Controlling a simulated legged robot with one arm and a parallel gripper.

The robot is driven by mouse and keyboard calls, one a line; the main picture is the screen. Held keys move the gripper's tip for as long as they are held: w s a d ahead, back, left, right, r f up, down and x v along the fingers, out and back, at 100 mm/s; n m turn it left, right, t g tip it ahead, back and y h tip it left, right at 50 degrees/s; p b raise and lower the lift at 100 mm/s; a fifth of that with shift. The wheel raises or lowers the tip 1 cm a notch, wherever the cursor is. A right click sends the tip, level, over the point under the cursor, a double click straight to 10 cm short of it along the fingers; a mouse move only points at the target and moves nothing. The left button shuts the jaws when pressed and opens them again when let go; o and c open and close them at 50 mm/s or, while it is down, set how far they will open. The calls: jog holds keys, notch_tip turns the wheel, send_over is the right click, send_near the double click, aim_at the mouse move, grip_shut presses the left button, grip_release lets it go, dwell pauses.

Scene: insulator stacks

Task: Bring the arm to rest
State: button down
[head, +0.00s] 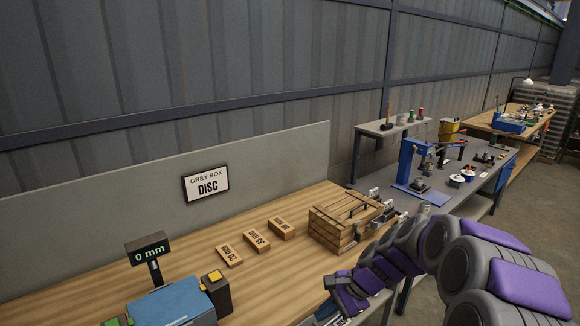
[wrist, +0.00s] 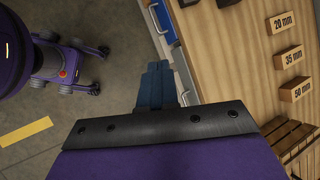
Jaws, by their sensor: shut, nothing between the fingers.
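My arm, grey and purple, reaches from the right side of the head view and bends down towards the bottom edge, in front of the workbench. My gripper (wrist: 158,68) shows in the wrist view with its two dark blue fingers together and nothing between them. It hangs over the front edge of the bench, beside the blue drawer front. In the head view the end of the arm is low near the bottom edge, and the fingertips cannot be made out clearly.
The wooden bench (head: 190,262) holds several labelled blocks (head: 256,240), a slatted wooden crate (head: 345,222), a blue device (head: 175,305) and a 0 mm display (head: 148,249). A grey table (head: 440,195) with a blue press (head: 408,160) stands behind at the right. Floor is open at far right.

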jog(key=s+a+r+n+g+h, duration=0.1)
jog(key=s+r+n+g+h, duration=0.3)
jog(key=s, duration=1.1)
jog(key=s+d+n+t+h, duration=0.1)
jog(key=s+d+n, duration=0.2)
jog(key=s, duration=0.6)
jog(key=s+d+r+n+h+b, duration=0.1)
jog(key=s+n, duration=0.4)
jog(key=s, duration=0.5)
jog(key=shift+d+r+t+h, duration=0.25)
jog(key=shift+d+t+h, duration=0.2)
jog(key=shift+d, duration=0.8)
